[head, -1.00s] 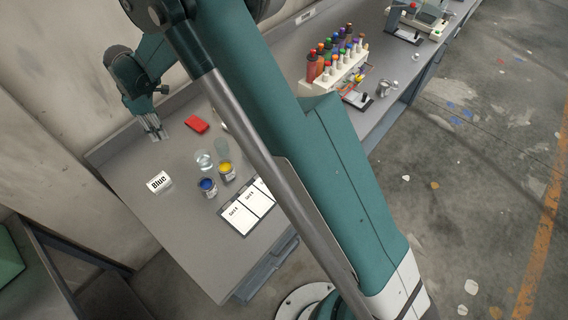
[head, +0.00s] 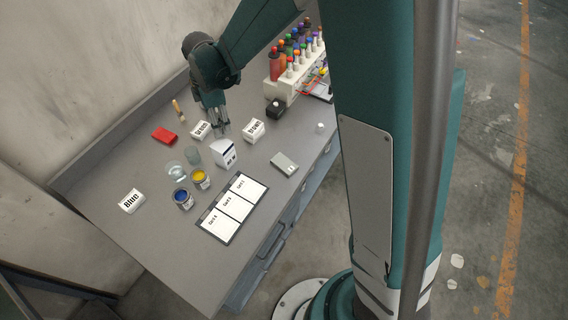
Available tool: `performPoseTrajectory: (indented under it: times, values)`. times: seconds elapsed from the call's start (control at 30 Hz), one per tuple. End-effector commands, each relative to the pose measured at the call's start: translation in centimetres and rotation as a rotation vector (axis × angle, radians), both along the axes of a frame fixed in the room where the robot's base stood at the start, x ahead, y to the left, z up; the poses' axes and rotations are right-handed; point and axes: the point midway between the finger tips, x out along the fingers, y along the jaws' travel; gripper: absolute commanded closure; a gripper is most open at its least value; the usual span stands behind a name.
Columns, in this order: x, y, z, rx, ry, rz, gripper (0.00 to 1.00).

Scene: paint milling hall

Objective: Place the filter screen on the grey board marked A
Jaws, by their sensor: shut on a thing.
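My gripper (head: 216,116) is over the back half of the bench, right of the red block. Its jaws are shut on a small greyish thing, too small and too close in colour to the fingers for me to make out its shape or say that it is the filter screen. I cannot pick out a grey board with a readable A. A dark-edged holder (head: 233,209) with three white printed cards lies near the front edge; its lettering is too small to read surely. A flat grey-green slab (head: 285,164) lies to its right.
A blue paint can (head: 183,200), a yellow paint can (head: 201,180) and clear glasses stand left of the cards. A white box (head: 223,153) stands just in front of my gripper.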

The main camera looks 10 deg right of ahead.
Motion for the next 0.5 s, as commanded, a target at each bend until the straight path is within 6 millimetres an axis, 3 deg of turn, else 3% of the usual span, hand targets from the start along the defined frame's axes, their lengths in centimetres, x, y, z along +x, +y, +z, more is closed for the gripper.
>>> performPoseTrajectory:
  times: [0.03, 0.2, 0.5]
  values:
    - [-0.5, -1.7, 0.0, 0.0, 0.0, -0.005, 0.89]
    - [-2.6, -6.8, -0.1, 0.0, 0.0, -0.008, 0.89]
    - [-7.0, -14.9, -0.5, 0.0, 0.0, -0.012, 0.89]
